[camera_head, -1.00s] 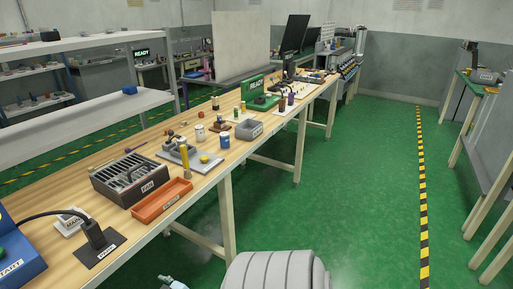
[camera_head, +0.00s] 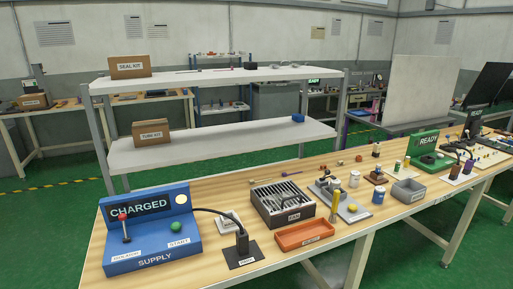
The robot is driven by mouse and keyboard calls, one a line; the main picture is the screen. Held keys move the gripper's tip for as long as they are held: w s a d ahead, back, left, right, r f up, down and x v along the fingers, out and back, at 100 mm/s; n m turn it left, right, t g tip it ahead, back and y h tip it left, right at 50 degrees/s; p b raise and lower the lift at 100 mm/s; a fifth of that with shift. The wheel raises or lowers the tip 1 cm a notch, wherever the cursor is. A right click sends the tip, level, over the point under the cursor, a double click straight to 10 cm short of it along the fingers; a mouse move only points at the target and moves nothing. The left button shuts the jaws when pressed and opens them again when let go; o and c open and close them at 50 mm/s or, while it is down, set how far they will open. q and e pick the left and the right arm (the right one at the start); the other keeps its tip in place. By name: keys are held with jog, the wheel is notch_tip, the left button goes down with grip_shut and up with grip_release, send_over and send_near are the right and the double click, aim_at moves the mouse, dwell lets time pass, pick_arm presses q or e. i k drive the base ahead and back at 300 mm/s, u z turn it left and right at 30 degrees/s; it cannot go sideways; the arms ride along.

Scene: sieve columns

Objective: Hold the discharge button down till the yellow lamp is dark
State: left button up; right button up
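A blue supply box (camera_head: 150,240) stands at the near left end of the wooden bench. Its display (camera_head: 139,208) reads CHARGED. A round pale-yellow lamp (camera_head: 181,199) sits at the display's right and looks bright. A green button (camera_head: 176,227) labelled START and a red-knobbed lever (camera_head: 124,226) are on its top. A black cable runs from the box to a black plug-like piece (camera_head: 242,240) on a dark plate. A small white labelled block (camera_head: 229,220) lies behind the cable; its label is too small to read. I cannot make out which part is the discharge button. Neither gripper is in view.
A grey slotted case labelled FAN (camera_head: 283,205), an orange tray (camera_head: 305,235), a grey fixture with a yellow knob (camera_head: 352,208) and a yellow post (camera_head: 335,208) stand to the right. A green READY box (camera_head: 428,142) is farther along. White shelves (camera_head: 220,146) stand behind.

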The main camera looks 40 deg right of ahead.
aim_at(352, 207)
jog(key=z, duration=3.6)
jog(key=i, duration=1.6)
jog(key=u, duration=2.7)
